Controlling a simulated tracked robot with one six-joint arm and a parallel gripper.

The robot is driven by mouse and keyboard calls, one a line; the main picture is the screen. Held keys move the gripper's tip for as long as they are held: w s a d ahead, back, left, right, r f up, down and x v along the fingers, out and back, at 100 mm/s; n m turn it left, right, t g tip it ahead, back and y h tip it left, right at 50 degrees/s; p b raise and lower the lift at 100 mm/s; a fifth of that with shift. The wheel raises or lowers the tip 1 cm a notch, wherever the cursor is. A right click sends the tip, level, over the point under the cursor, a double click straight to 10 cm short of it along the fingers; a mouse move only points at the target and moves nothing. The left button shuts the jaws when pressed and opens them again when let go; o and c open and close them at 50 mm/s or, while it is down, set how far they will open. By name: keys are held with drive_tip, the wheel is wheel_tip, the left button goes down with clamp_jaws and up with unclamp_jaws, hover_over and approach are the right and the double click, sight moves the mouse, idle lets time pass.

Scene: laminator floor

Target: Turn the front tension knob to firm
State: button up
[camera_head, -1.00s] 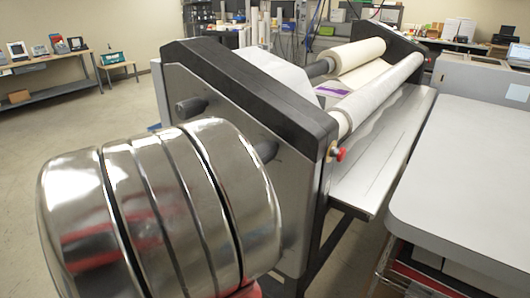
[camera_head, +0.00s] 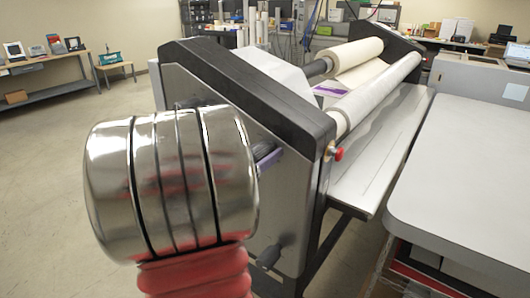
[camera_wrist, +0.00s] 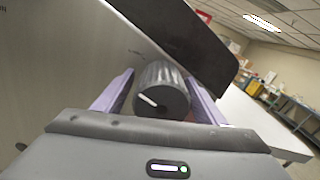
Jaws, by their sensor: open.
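A dark grey ribbed knob (camera_wrist: 162,92) with a white pointer line stands out from the laminator's grey side panel (camera_wrist: 75,60). In the wrist view the line points to the upper left. Small print on the panel above the knob is too blurred to read. My gripper (camera_wrist: 160,82) is open, with one purple finger on each side of the knob; I cannot tell whether either finger touches it. In the head view my gripper (camera_head: 268,157) is at the side panel, mostly hidden behind my arm, and the knob there is hidden.
A dark handle (camera_head: 268,257) sticks out low on the side panel. A red button (camera_head: 338,154) sits on the panel's front edge. A grey table (camera_head: 460,180) stands close on the right. Open floor (camera_head: 60,190) lies to the left.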

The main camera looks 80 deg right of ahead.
drive_tip(key=shift+x, duration=0.75)
drive_tip(key=shift+c, duration=0.2)
